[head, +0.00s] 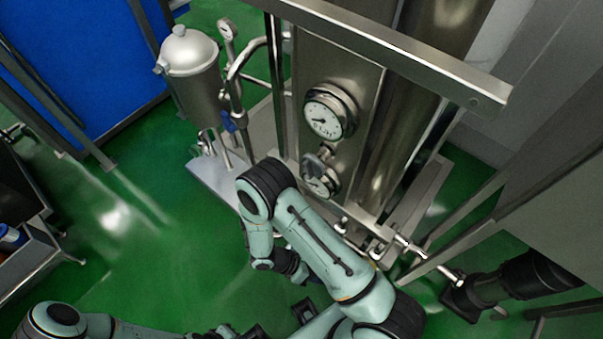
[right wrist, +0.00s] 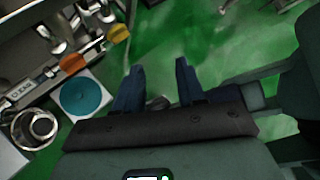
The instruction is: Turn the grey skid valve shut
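The grey handle cannot be made out there. My left arm lies along the bottom edge of the head view; its gripper's opening is unclear.
A silver canister (head: 190,65) stands left of the skid, near a blue-handled valve (head: 229,125). A metal rail (head: 400,50) crosses above the dials. The right wrist view shows orange (right wrist: 73,63) and yellow (right wrist: 118,34) handles and a teal disc (right wrist: 82,96). Green floor is open at left.

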